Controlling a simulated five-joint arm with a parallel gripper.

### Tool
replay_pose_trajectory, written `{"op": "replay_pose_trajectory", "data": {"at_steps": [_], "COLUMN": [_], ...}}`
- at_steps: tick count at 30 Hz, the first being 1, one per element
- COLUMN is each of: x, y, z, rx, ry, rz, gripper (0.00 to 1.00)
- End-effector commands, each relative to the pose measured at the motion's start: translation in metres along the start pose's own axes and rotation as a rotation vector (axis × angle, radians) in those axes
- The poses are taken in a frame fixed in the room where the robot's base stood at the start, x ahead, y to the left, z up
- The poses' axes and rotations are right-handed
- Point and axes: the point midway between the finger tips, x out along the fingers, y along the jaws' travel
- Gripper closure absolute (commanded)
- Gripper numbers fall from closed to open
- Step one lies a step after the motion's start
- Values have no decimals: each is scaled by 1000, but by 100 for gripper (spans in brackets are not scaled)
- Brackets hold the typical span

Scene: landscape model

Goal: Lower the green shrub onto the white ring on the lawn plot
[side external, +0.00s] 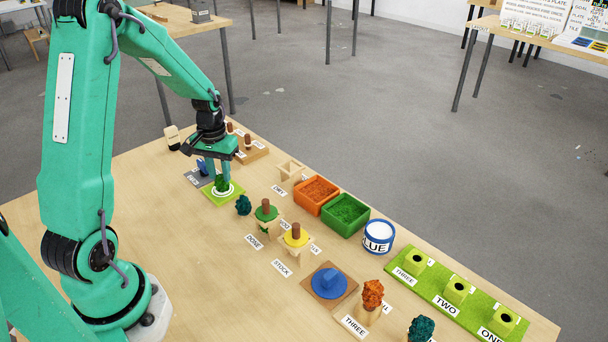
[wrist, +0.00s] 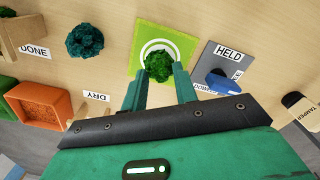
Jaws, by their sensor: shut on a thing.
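The green shrub (wrist: 159,66) is between the fingertips of my gripper (wrist: 160,84) in the wrist view. It shows over the white ring (wrist: 146,45) on the bright green lawn plot (wrist: 184,36). In the side view, the shrub (side external: 222,183) appears within the ring on the lawn plot (side external: 212,196), under my gripper (side external: 221,172). My gripper is shut on the shrub. Whether the shrub's base touches the plot is hard to tell, since its foliage hides the base.
A grey HELD plate (wrist: 218,58) with a blue piece (wrist: 222,84) lies close beside the plot. A dark teal shrub (wrist: 85,40) stands on the other side. Orange (side external: 316,195) and green (side external: 345,214) bins stand further right. Bare table lies in front of the plot.

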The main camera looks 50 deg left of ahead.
Motion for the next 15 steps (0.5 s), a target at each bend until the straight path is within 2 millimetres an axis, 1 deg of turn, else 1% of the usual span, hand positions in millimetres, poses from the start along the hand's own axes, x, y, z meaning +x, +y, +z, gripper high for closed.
{"op": "replay_pose_trajectory", "data": {"at_steps": [8,9,11,12,13,15], "x": [0,0,0,0,0,0], "y": [0,0,0,0,0,0], "z": [0,0,0,0,0,0], "rx": [0,0,0,0,0,0], "ry": [0,0,0,0,0,0], "rz": [0,0,0,0,0,0], "gripper": [84,69,57,50,46,46]}}
